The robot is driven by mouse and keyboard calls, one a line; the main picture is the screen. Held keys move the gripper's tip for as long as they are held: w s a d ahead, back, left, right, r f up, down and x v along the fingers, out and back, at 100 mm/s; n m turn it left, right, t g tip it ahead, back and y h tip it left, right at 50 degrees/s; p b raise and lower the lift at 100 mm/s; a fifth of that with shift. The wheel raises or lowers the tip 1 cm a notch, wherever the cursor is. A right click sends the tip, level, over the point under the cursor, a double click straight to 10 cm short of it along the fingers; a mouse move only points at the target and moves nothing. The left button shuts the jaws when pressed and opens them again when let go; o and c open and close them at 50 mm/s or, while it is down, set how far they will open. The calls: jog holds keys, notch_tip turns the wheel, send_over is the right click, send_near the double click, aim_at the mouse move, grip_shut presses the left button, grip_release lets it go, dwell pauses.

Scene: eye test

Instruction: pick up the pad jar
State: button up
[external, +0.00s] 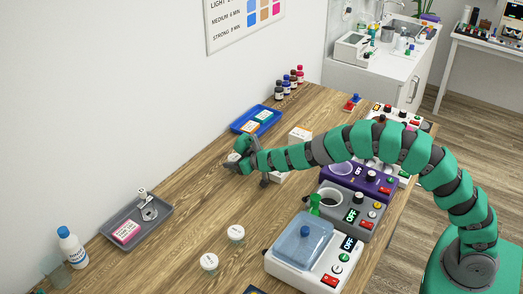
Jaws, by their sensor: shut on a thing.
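My gripper (240,163) is at the end of my green and grey arm, over the middle of the wooden bench near the wall side. It is shut on a small jar with a white top (234,156), which I take to be the pad jar; the fingers partly hide it. I cannot tell whether the jar touches the bench. Two similar clear jars with white lids stand upright nearer the camera, one jar (236,233) and another jar (209,262). Their labels are too small to read.
A blue tray (236,127) with small boxes lies behind my gripper. White boxes (299,134) stand right of it. A grey tray (164,222) and a white bottle (71,246) are at left. Several heater units (291,270) line the right edge. The bench's middle left is clear.

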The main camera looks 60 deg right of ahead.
aim_at(234, 158)
notch_tip(234, 158, up, 10)
jog(key=p, duration=0.4)
jog(key=shift+a, duration=0.15)
jog(key=shift+s+a+f+n+g+y+b, duration=1.1)
jog(key=shift+s+a+n+y+b, duration=1.45)
jog(key=shift+a+n+y, duration=1.8)
jog(key=s+a+r+n+g+y+b, duration=0.1)
jog(key=s+a+n+g+y+b, duration=0.1)
jog(key=s+n+g+b, duration=0.35)
jog(key=s+a+r+n+g+y+b, duration=0.1)
jog(key=s+n+g+y+b, duration=0.2)
jog(key=s+g, duration=0.45)
jog(key=shift+n+t+h, duration=0.45)
jog(key=shift+n+t, duration=0.25)
jog(key=shift+t, duration=0.1)
jog(key=f, duration=0.3)
jog(key=s+f+b, duration=0.1)
jog(key=f, duration=0.2)
jog(key=s+f, duration=0.1)
jog(key=f, duration=0.3)
jog(key=shift+b, duration=0.35)
